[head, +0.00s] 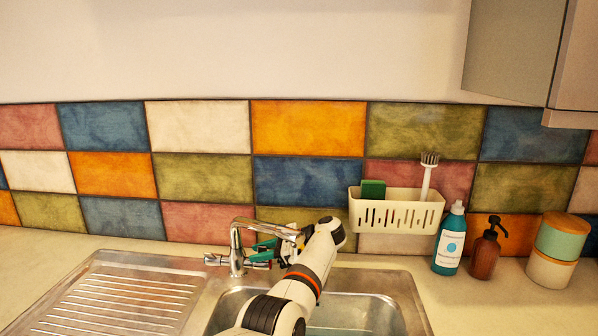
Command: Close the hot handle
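A chrome tap (236,248) stands behind the sink, with its spout running to the right. A short chrome handle (213,259) sticks out on the left side of its base. On the right side, part of the tap is hidden by my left gripper (264,249). My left gripper has dark green finger parts close beside the tap's right side, under the spout. I cannot tell whether it touches the tap or whether the fingers are open. No hot or cold marking can be made out. My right gripper is not in view.
The steel sink basin (375,290) lies below my arm, with a ribbed drainboard (125,295) to the left. A white wall caddy (397,214) holds a green sponge and brush. A teal bottle (449,240), brown dispenser (485,250) and jars (552,268) stand right.

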